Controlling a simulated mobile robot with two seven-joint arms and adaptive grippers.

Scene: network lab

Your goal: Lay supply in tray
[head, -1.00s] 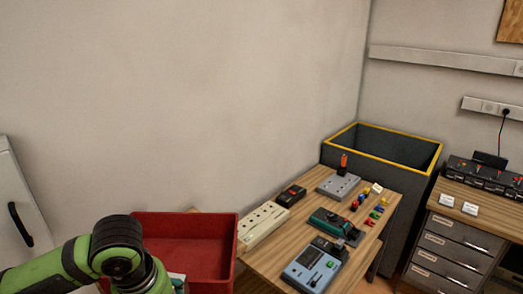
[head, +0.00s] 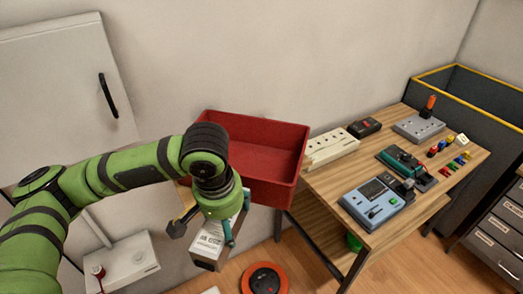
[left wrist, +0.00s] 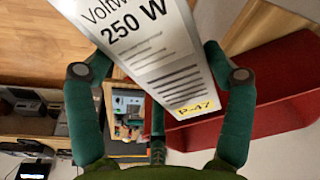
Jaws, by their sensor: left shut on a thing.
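The supply is a box (head: 209,243) with a printed white label, held below my left wrist in the head view. In the left wrist view its label (left wrist: 145,50) reads "250 W" with a yellow "P-47" sticker. My left gripper (head: 205,225) is shut on the supply, one finger on each side of it. The red tray (head: 262,132) stands open and empty, as far as its visible inside shows, just behind and right of the gripper. The supply is in front of the tray, outside it. My right gripper is not in view.
A wooden bench (head: 330,190) right of the tray holds a white power strip (head: 332,148), a blue-grey meter (head: 377,203), a green device (head: 405,167) and small coloured parts. An orange cable reel (head: 264,279) lies on the floor. A grey cabinet (head: 65,80) is at left.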

